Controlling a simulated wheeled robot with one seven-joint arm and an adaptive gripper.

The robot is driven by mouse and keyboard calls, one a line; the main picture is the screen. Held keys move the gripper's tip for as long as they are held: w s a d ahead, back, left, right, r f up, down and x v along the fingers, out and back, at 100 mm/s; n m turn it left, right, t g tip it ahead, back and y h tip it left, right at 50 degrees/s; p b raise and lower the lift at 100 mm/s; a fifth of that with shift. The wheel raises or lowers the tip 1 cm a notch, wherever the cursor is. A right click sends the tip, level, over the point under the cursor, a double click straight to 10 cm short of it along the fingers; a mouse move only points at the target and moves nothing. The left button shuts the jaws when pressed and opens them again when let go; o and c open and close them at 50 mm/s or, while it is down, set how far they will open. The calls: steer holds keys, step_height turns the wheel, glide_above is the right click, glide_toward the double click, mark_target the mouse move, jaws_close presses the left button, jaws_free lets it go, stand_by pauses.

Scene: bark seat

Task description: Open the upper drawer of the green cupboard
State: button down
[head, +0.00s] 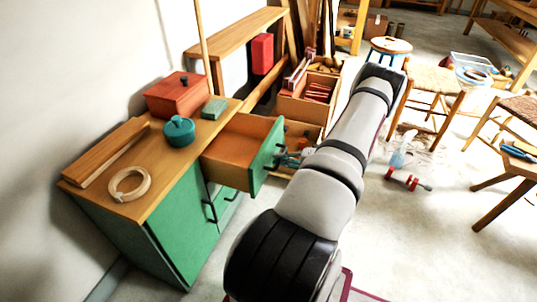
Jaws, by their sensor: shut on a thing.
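The green cupboard (182,222) stands at the left against the wall, with a wooden top. Its upper drawer (236,134) is pulled well out, and its orange-brown inside looks empty. The drawer's green front (262,160) faces right, towards my arm. My gripper (281,155) is at the dark handle on this front, shut on it. My arm hides most of the gripper and wrist, so the exact grip is hard to see. Below, the smaller drawer and the door with dark handles are closed.
On the cupboard top are a red box (179,95), a teal pot (179,131), a wooden ring (129,184), a green block (214,108) and wooden boards (105,152). Wooden crates (307,102) stand behind the drawer. Stools and a red dumbbell-like thing (407,180) are right.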

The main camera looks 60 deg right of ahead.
steer(key=shift+s, duration=0.4)
steer(key=c, duration=1.7)
jaws_free()
steer(key=shift+o, duration=0.2)
steer(key=shift+d, duration=0.1)
steer(key=a+v, duration=0.1)
steer(key=v, duration=1.1)
steer(key=shift+d, duration=0.5)
